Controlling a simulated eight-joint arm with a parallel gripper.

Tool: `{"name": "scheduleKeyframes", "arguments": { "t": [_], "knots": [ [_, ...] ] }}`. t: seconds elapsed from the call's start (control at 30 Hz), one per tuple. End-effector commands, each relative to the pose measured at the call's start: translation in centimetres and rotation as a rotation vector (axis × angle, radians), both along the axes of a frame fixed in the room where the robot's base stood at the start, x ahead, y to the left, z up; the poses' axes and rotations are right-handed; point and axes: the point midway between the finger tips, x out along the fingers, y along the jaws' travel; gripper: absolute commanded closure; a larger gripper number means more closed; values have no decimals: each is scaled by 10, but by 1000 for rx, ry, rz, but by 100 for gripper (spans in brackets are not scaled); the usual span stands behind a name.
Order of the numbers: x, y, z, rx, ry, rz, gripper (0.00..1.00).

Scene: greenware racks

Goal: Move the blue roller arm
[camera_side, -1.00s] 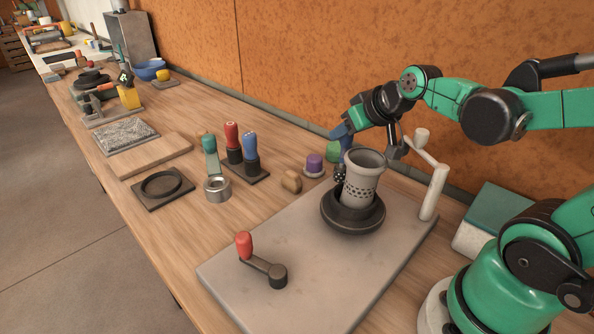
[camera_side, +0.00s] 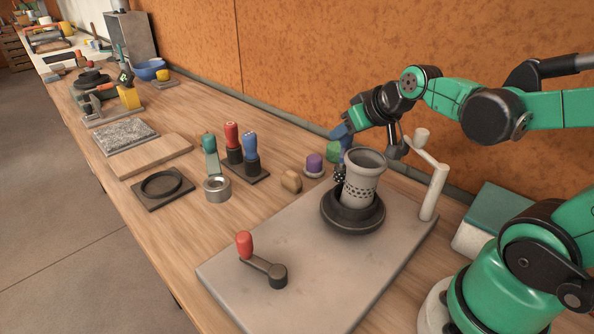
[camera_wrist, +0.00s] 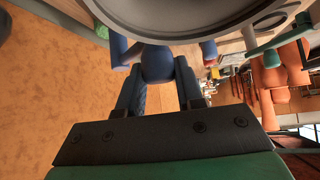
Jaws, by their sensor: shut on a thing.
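The blue roller arm (camera_side: 346,152) stands just behind and left of a pale grey perforated cup (camera_side: 361,184). Its dark dotted roller (camera_side: 338,174) is beside the cup wall; I cannot tell whether they touch. The cup stands upright on a round black base (camera_side: 352,219). My gripper (camera_side: 350,140) is at the top of the blue arm, behind the cup's rim. In the wrist view, my gripper (camera_wrist: 158,72) is shut on the arm's rounded blue knob (camera_wrist: 157,62). The cup's round rim (camera_wrist: 175,29) fills the top and hides the lower part of the arm.
The base stands on a grey slab (camera_side: 300,290) with a red-handled crank (camera_side: 263,264) at front left and a white crank (camera_side: 434,190) at right. Red (camera_side: 232,140) and blue (camera_side: 250,150) handled tools stand farther left. An orange wall (camera_side: 330,60) is close behind.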

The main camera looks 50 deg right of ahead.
Motion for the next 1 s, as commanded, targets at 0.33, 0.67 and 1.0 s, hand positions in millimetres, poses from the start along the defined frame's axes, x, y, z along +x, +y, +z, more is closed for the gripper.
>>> {"name": "scheduleKeyframes", "arguments": {
  "t": [0.33, 0.67, 1.0],
  "knots": [
    [0, 0, 0, 0, -1, -1, 100],
    [5, 3, 0, -2, -2, -65, 100],
    [21, 9, 0, -4, -2, -294, 100]
  ]
}}
